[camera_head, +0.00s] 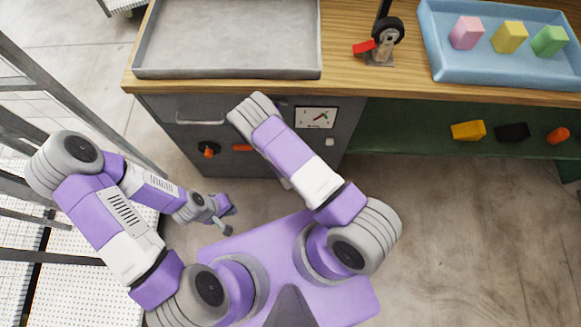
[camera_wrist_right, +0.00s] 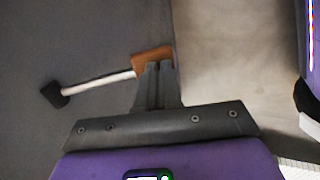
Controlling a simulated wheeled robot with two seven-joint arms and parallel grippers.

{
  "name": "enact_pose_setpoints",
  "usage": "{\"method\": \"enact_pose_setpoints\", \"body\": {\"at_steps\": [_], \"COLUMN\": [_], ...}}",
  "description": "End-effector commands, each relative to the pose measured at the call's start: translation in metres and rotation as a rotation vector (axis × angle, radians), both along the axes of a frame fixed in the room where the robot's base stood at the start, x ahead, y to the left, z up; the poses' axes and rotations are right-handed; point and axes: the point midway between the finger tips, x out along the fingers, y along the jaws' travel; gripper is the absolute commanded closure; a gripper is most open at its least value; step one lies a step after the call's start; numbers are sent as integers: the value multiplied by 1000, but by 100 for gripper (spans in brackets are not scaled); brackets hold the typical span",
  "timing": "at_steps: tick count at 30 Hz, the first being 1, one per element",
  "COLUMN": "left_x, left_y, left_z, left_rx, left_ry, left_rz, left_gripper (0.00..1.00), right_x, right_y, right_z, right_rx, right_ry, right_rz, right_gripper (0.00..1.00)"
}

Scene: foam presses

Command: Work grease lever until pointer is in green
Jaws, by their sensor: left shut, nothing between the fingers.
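The gauge (camera_head: 317,117) is a white panel with green and red marks on the grey cabinet front, right of my right forearm; its pointer is too small to read surely. In the right wrist view the lever (camera_wrist_right: 104,84) has a white rod, a black end at left and an orange-brown block at right. My right gripper (camera_wrist_right: 158,68) has its fingers together, overlapping the block's lower edge in the picture; contact cannot be told. It is hidden behind the forearm in the head view. My left gripper (camera_head: 228,218) is shut and empty, low in front of the cabinet.
The cabinet front also has an orange-black knob (camera_head: 208,149) and a handle (camera_head: 200,119). On the wooden worktop (camera_head: 350,85) are a grey tray (camera_head: 229,73), a small press with a red part (camera_head: 378,47) and a blue tray (camera_head: 470,76) of coloured blocks. Several small objects lie on the green lower shelf (camera_head: 400,135).

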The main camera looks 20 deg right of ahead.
Motion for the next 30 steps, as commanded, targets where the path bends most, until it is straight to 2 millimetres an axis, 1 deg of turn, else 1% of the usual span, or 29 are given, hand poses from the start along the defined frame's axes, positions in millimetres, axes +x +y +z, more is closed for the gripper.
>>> {"method": "enact_pose_setpoints", "body": {"at_steps": [1, 5, 8, 12, 18, 21, 25, 30], "left_x": [0, 0, 0, 0, 0, 0, 0, 0], "left_y": [0, 0, 0, 0, 0, 0, 0, 0], "left_z": [-1, 6, 17, 36, 51, 56, 61, 63], "left_rx": [0, 0, 0, 0, 0, 0, 0, 0], "left_ry": [0, 0, 0, 0, 0, 0, 0, 0], "left_rz": [0, 0, 0, 0, 0, 0, 0, 0], "left_gripper": [100, 100, 100, 100, 100, 100, 100, 100], "right_x": [-2, -4, -9, -17, -41, -51, -60, -66], "right_y": [0, 2, 5, 10, 20, 25, 28, 30], "right_z": [-5, 3, 16, 40, 80, 96, 111, 119], "right_rx": [1, 0, -1, -2, -2, -2, -2, -3], "right_ry": [7, 7, 7, 2, 0, -2, -3, -4], "right_rz": [0, 2, 3, 7, 6, 5, 4, 2], "right_gripper": [100, 100, 100, 100, 100, 100, 100, 100]}}
